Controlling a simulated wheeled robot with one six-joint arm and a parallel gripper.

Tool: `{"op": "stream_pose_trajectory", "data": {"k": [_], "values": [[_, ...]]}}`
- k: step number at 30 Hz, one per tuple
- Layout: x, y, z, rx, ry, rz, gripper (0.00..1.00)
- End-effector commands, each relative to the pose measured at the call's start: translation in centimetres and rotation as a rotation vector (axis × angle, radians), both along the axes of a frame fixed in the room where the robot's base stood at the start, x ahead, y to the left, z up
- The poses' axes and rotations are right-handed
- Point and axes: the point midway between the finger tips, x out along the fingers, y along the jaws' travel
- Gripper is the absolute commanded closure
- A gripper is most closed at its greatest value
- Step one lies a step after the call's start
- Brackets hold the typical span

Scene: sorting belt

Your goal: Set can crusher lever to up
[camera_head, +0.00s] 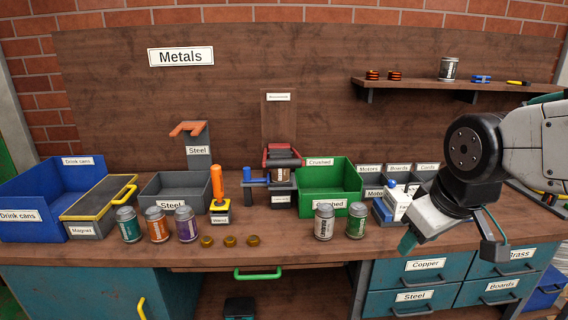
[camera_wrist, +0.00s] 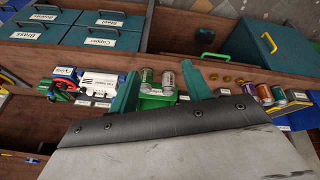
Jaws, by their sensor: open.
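The can crusher (camera_head: 284,188) stands at the back of the bench, left of the green bin. It has a dark body, a red top part (camera_head: 282,155) and a can (camera_head: 283,173) inside. A blue handle (camera_head: 256,182) sticks out low at its left side; it looks like the lever, lying about level, though its exact position is hard to tell. My gripper (camera_head: 450,243) is open and empty, in front of the bench's right part, well right of the crusher. In the wrist view, my gripper's green fingers (camera_wrist: 160,92) are spread; the crusher cannot be made out there.
Two cans (camera_head: 324,221) stand before the green bin (camera_head: 326,203). An orange-handled tool (camera_head: 218,188) stands left of the crusher, beside a grey steel bin (camera_head: 173,187). More cans (camera_head: 157,224) and flat discs (camera_head: 229,241) line the front. Small boxes (camera_head: 395,203) stand near my arm.

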Motion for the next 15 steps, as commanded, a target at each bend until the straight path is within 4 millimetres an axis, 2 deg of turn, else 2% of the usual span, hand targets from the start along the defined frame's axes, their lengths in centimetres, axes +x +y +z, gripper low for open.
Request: {"op": "stream_pose_trajectory", "data": {"k": [1, 6, 12, 15], "values": [[3.3, 0.6, -0.3, -0.032, -0.058, 0.088, 0.51], [13.9, 3.6, -0.4, -0.176, -0.323, 0.397, 0.51], [24.3, 8.7, -1.1, -0.392, -0.645, 0.72, 0.51], [28.2, 11.6, -1.8, -0.514, -0.808, 0.853, 0.51]]}}
